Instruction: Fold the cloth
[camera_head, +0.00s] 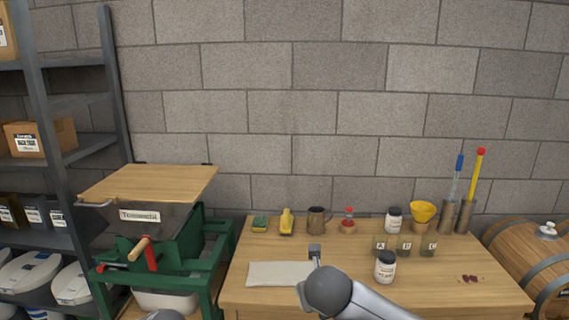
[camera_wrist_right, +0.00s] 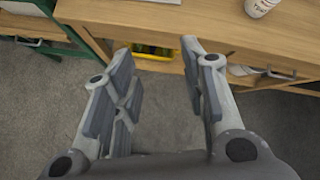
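A pale cream cloth (camera_head: 280,274) lies flat on the left front part of the wooden table in the head view. It looks like a plain rectangle, and my right arm stands in front of its right end. In the right wrist view, a pale edge at the top is probably the cloth (camera_wrist_right: 165,1). My right gripper (camera_wrist_right: 156,72) is open, with its fingers wide apart and nothing between them. It points toward the table's front edge, apart from the cloth.
A white jar (camera_head: 385,266) stands right of my arm. A green machine (camera_head: 165,240) stands left.

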